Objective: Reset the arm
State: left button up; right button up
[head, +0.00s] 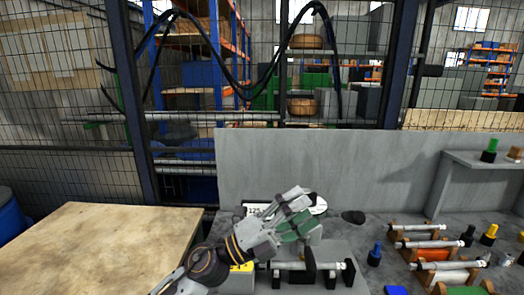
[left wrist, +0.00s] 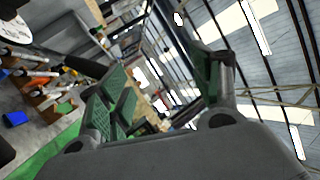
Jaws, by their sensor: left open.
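My left arm (head: 212,264) comes in from the bottom of the head view. Its gripper (head: 302,212) is raised over the small grinder fixture at the bench's near edge. In the left wrist view the two green-padded fingers (left wrist: 160,95) stand wide apart with nothing between them. A grey metal cylinder (head: 305,265) rests across dark supports on the fixture (head: 335,278), below the gripper and apart from it. A white round disc (head: 318,204) shows just behind the fingers. My right gripper is in neither view.
A wooden tabletop (head: 95,240) lies to the left. A grey panel (head: 320,170) stands behind the bench. At right are cylinders on wooden racks (head: 418,233), a blue bottle-like piece (head: 375,254) and a grey shelf (head: 485,160). A mesh fence (head: 280,65) with hanging black cables stands behind.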

pick_arm(q)
jog(key=w+a+f+n+t+y, duration=0.2)
jog(key=w+a+n+t+y, duration=0.2)
jog(key=a+n+t+y, duration=0.45)
jog(key=w+a+f+n+t+y, duration=0.35)
jog(key=w+a+n+t, duration=0.2)
jog(key=n, duration=0.55)
jog(key=s+a+f+n+g+y, duration=0.25)
jog(key=a+f+n+y, duration=0.3)
jog(key=f, duration=0.35)
jog(key=s+a+f+n+g+y, duration=0.1)
jog(key=a+f+n+g+y, duration=0.4)
jog(key=f, duration=0.4)
jog(key=s+a+f+n+g, duration=0.1)
jog(key=s+a+f+g, duration=0.3)
jog(key=s+f, duration=0.55)
jog(key=s+a+f+n+g, duration=0.2)
jog(key=s+f+g, duration=0.4)
jog(key=s, duration=0.6)
notch_tip(320, 180, down, 34)
jog(key=s, duration=0.2)
jog(key=s+a+f+g, duration=0.1)
jog(key=s+a+f, duration=0.1)
jog(key=s+f, duration=0.8)
jog(key=s+a+f+g, duration=0.1)
jog(key=s+a+f, duration=0.1)
jog(key=s+f, duration=0.8)
jog(key=shift+s+m, duration=0.3)
jog(key=shift+s, duration=0.95)
